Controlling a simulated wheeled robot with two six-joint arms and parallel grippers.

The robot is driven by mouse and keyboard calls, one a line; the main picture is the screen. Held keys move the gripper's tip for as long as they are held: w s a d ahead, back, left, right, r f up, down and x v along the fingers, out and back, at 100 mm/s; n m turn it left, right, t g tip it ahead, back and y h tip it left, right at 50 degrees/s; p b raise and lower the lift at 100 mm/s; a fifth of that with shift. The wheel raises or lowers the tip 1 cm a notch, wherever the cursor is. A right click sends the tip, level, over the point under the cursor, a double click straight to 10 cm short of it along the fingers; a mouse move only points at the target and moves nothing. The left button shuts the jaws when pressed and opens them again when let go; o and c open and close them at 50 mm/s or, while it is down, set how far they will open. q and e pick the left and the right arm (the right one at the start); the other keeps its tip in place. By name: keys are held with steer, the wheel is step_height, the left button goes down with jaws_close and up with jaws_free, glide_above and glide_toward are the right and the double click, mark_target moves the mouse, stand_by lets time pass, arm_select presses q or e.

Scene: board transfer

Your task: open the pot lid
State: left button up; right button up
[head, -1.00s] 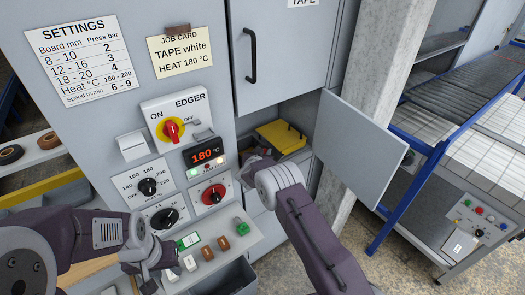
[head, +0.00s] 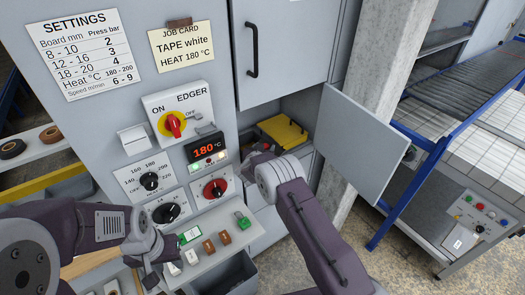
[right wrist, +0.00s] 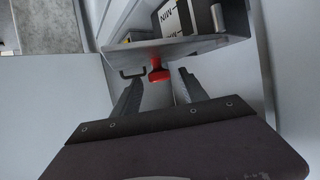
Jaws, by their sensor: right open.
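A yellow lid (head: 284,131) with a dark handle sits in the open cabinet compartment in the head view; I take it to be the pot lid. The pot beneath is mostly hidden. My right gripper (head: 262,158) is at the compartment's left front, below and left of the lid. In the right wrist view its two fingers (right wrist: 158,92) are apart and empty. A red knob (right wrist: 158,74) and a dark loop handle (right wrist: 132,72) show just beyond them; contact is not visible. My left gripper (head: 155,277) is low before the control panel, its jaws unclear.
The compartment door (head: 360,145) stands open to the right of my right arm. The upper cabinet door (head: 290,50) is shut. The edger control panel (head: 185,150) is at the left. A concrete pillar (head: 385,60) and a roller conveyor (head: 480,110) stand at the right.

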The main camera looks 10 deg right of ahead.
steer(key=b+v, duration=0.1)
steer(key=v, duration=0.7)
steer(key=shift+s, duration=0.15)
steer(key=shift+a+r, duration=0.1)
steer(key=shift+r, duration=0.05)
